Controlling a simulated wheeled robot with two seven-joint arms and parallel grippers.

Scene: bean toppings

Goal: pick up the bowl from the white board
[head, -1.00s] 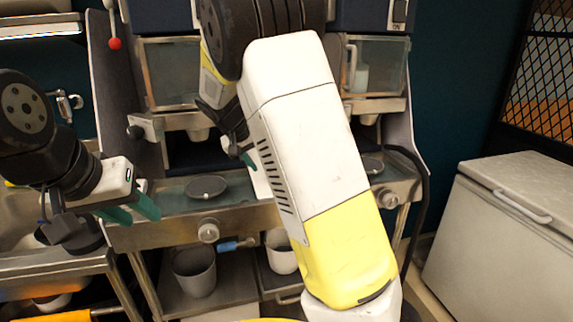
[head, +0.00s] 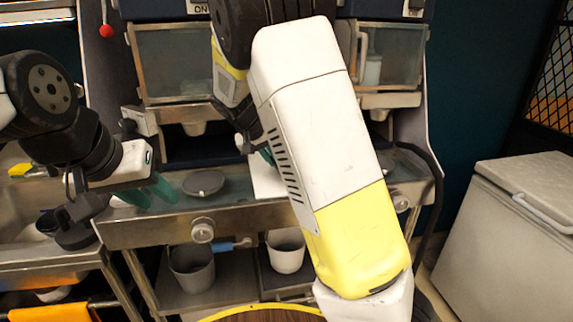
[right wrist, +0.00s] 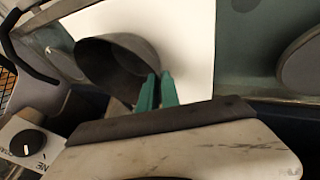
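The dark grey bowl (right wrist: 100,62) is in the right wrist view, over the white board (right wrist: 192,42), with its opening partly in view. My right gripper (right wrist: 158,90) has its green fingers close together at the bowl's rim, and they look shut on its wall. I cannot tell whether the bowl touches the board. In the head view my right arm hides the bowl; only part of the white board (head: 266,184) and a green fingertip of the right gripper (head: 267,156) show. My left gripper (head: 150,194) is open and empty at the machine's left side.
A grey disc (head: 203,182) lies on the machine's ledge, left of the board. A grey cup (head: 191,268) and a white cup (head: 286,250) stand on the shelf below. A white chest (head: 500,225) stands at right. A sink is at far left.

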